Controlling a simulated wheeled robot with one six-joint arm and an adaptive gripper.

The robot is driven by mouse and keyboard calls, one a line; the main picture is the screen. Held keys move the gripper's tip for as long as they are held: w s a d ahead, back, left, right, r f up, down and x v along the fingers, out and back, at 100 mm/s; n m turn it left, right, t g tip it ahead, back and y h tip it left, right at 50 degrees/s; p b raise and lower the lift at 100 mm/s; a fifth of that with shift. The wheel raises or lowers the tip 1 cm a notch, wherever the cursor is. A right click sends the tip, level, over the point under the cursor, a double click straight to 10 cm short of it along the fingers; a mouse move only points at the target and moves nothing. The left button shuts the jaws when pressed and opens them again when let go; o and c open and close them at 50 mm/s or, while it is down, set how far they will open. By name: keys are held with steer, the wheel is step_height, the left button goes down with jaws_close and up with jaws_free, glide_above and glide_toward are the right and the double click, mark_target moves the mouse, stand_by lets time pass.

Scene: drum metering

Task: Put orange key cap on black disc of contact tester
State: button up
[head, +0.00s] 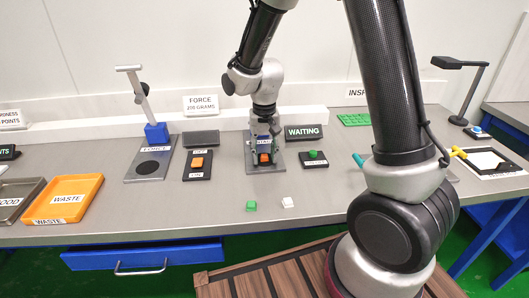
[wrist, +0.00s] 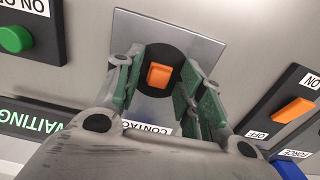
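The orange key cap (wrist: 159,75) appears to rest on the black disc (wrist: 160,55) of the contact tester (wrist: 205,45), near the disc's middle. It also shows in the head view (head: 264,158). My gripper (wrist: 163,72) is above the disc, with one green-padded finger on each side of the cap. The fingers stand apart, and a gap shows between each finger and the cap, so it looks open. The fingers and gripper body hide part of the plate and its label.
The WAITING display (head: 304,132) and a green button box (head: 314,158) stand right of the tester. An orange switch box (head: 197,164) and the force tester (head: 150,163) are to the left. A green cap (head: 251,206) and white cap (head: 288,202) lie in front.

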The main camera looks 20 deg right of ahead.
mark_target(265, 156)
step_height(265, 156, up, 12)
steer(key=s+d+r+t, duration=0.1)
steer(key=s+d+r, duration=0.2)
steer(key=s+d, duration=0.2)
steer(key=s+d+r+n+t, duration=0.1)
steer(key=s+d+r, duration=0.2)
steer(key=s, duration=0.6)
steer(key=s+d+r+n+t, duration=0.1)
steer(key=s+d+r+t, duration=0.1)
steer(key=s+d+r, duration=0.2)
steer(key=s+d, duration=0.3)
steer(key=shift+s, duration=0.35)
